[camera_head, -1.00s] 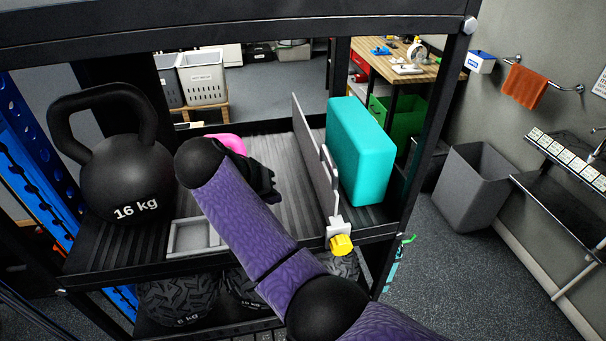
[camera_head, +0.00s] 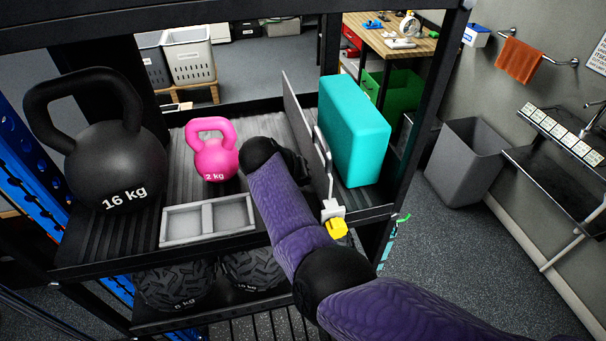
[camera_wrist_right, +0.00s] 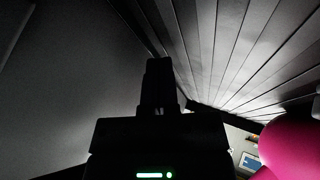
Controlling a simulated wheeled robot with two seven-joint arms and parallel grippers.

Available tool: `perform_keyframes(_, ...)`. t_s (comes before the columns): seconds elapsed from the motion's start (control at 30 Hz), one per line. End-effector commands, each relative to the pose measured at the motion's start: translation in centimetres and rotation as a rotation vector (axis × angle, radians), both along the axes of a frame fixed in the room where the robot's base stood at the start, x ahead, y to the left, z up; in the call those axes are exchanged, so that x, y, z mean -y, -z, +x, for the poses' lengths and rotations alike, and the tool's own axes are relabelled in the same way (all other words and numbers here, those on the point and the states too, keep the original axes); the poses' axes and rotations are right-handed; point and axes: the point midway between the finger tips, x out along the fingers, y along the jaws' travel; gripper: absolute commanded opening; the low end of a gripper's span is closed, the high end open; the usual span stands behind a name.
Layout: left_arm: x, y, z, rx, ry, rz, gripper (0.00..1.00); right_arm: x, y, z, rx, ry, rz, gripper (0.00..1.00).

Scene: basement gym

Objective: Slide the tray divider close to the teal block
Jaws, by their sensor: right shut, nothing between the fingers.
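The teal block (camera_head: 354,130) stands upright on the shelf tray at the right in the head view. The tray divider (camera_head: 306,138), a thin grey upright panel with a handle and a yellow knob (camera_head: 337,228) at its front end, stands just left of the block, with a narrow gap between them. My right gripper (camera_head: 298,166) is against or very near the divider's left side, largely hidden behind my purple arm. In the right wrist view the fingers (camera_wrist_right: 159,88) are together and empty, with a dark grey surface filling the left. My left gripper is out of view.
A pink 2 kg kettlebell (camera_head: 214,158) stands left of my right gripper, also showing in the right wrist view (camera_wrist_right: 292,148). A black 16 kg kettlebell (camera_head: 105,160) and a grey two-part tray (camera_head: 208,219) are further left. Rack posts and a front rail frame the shelf.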

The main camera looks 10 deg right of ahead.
Motion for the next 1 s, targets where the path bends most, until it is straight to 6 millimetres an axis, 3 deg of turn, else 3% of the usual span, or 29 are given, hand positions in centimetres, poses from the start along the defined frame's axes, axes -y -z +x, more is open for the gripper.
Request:
perform_keyframes(0.37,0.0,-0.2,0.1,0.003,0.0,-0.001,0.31,0.5,0.0,0.0,0.0,0.0,-0.001,0.0)
perform_keyframes(0.7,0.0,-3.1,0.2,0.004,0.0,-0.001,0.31,5.4,-0.3,0.2,0.0,0.001,-0.003,0.0)
perform_keyframes(1.0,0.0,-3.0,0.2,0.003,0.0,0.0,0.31,6.0,0.1,0.2,-0.001,0.002,-0.003,0.0)
